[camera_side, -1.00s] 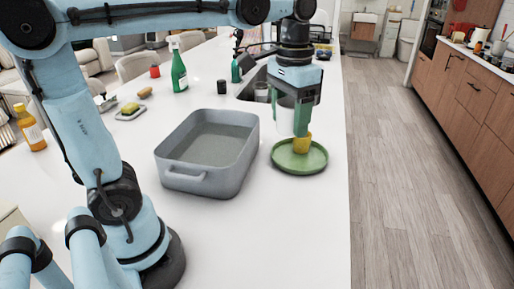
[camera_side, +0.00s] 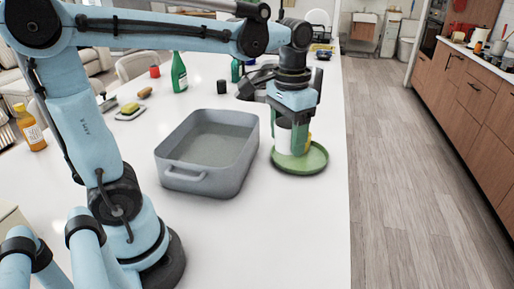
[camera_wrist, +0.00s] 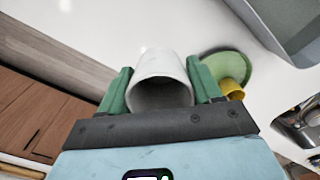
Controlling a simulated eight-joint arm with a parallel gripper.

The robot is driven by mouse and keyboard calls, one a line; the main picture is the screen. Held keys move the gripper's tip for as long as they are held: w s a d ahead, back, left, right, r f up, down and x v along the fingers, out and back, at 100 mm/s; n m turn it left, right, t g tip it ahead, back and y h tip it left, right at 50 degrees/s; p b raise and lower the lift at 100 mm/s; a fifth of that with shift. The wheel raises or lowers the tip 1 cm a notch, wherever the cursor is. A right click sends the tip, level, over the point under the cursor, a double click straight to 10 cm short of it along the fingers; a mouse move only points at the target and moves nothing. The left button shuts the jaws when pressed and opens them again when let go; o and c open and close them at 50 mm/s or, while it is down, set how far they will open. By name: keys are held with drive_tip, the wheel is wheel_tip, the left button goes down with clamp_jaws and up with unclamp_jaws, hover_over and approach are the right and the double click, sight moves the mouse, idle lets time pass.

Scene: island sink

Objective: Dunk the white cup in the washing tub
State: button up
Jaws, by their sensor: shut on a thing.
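The white cup (camera_side: 284,136) is between the green fingers of my gripper (camera_side: 292,142), to the right of the tub in the side view. In the wrist view the cup (camera_wrist: 160,66) sits between both fingers of my gripper (camera_wrist: 160,74), its open mouth facing the camera. My gripper is shut on it. The grey washing tub (camera_side: 240,166) stands on the white counter, and its corner shows at the wrist view's upper right (camera_wrist: 283,32). The tub's inside looks greyish, perhaps water. The cup's height above the counter is hard to tell.
A green bottle (camera_side: 179,73), a black cup (camera_side: 221,87) and a sponge dish (camera_side: 130,112) stand beyond the tub. The counter's right edge is near.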

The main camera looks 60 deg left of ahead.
sight(287, 147)
drive_tip(key=shift+f, duration=1.55)
idle(0.4)
